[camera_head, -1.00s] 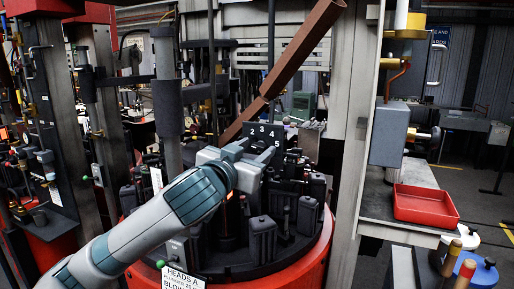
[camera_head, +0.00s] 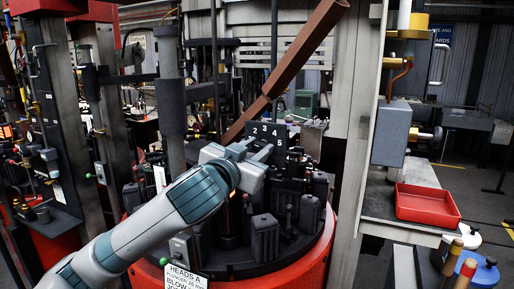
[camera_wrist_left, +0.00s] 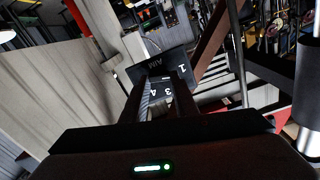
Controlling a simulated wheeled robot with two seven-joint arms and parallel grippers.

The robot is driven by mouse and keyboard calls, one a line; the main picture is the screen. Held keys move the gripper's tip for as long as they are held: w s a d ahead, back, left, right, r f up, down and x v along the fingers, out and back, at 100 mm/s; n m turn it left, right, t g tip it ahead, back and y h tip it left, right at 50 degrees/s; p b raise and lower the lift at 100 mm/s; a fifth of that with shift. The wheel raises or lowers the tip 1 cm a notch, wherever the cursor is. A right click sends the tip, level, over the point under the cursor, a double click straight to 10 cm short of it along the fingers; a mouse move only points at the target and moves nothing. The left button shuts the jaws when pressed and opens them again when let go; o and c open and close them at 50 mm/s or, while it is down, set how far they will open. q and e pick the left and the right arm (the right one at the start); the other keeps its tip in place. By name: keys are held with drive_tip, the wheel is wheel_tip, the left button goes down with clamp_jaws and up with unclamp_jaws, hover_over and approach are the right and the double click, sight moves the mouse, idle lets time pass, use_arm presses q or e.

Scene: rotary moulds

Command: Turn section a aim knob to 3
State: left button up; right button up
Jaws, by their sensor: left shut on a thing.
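The aim dial plate (camera_head: 280,133) is a small dark plate with white numbers, at the top of the round machine in the head view. My right gripper is not in view.
Several dark mould blocks (camera_head: 265,238) stand on the red-rimmed round table (camera_head: 300,268) below my arm. A brown slanted beam (camera_head: 300,58) rises behind the plate. A pale upright post (camera_head: 352,150) stands close on the right. A red tray (camera_head: 427,204) lies beyond it.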

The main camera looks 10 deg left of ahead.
use_arm(q)
drive_tip(key=m+p, duration=0.1)
drive_tip(key=m, duration=0.2)
drive_tip(key=shift+m+p, duration=0.3)
drive_tip(key=shift+p, duration=0.1)
drive_tip(key=m+p, duration=0.1)
drive_tip(key=m, duration=0.2)
drive_tip(key=shift+d+m+p, duration=0.1)
drive_tip(key=shift+m+p, duration=0.2)
drive_tip(key=shift+p, duration=0.05)
drive_tip(key=m+p, duration=0.2)
drive_tip(key=m, duration=0.2)
drive_tip(key=shift+f+m+p, duration=0.15)
drive_tip(key=shift+m+p, duration=0.65)
drive_tip(key=shift+m, duration=1)
drive_tip(key=o, duration=1.1)
drive_tip(key=shift+c, duration=0.2)
drive_tip(key=shift+f, duration=0.1)
